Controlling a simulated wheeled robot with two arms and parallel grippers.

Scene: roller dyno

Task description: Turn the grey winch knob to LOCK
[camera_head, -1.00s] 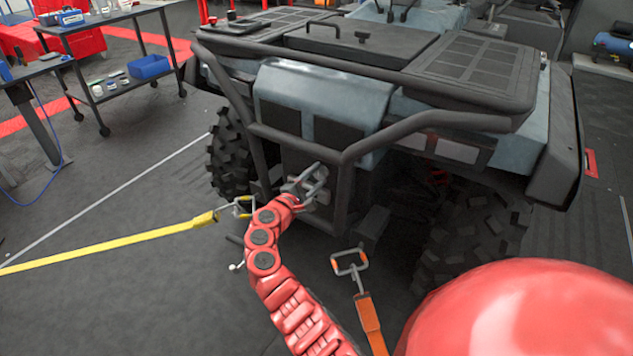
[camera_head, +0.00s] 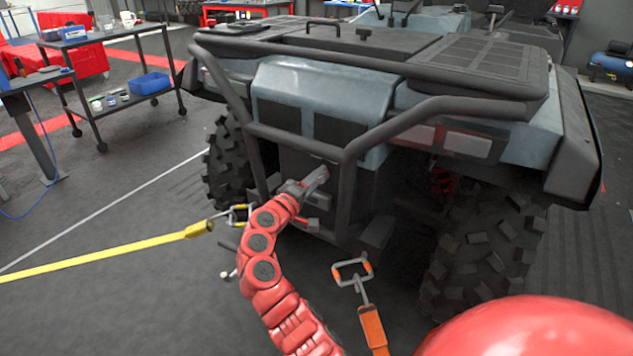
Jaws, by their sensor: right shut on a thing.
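My right gripper (camera_head: 314,180) is at the winch area, low on the near end of the grey vehicle (camera_head: 395,160), just behind the black tube bumper (camera_head: 347,195). Its red arm comes up from the bottom middle. Its grey fingers are shut on a small part there, which I take to be the grey winch knob. The fingers hide the knob, so its pointer and any LOCK mark cannot be read. My left gripper is not in view.
A yellow strap (camera_head: 110,255) with a hook runs from the left to the vehicle's front. A tool cart (camera_head: 110,70) stands at the back left. Open floor lies to the left.

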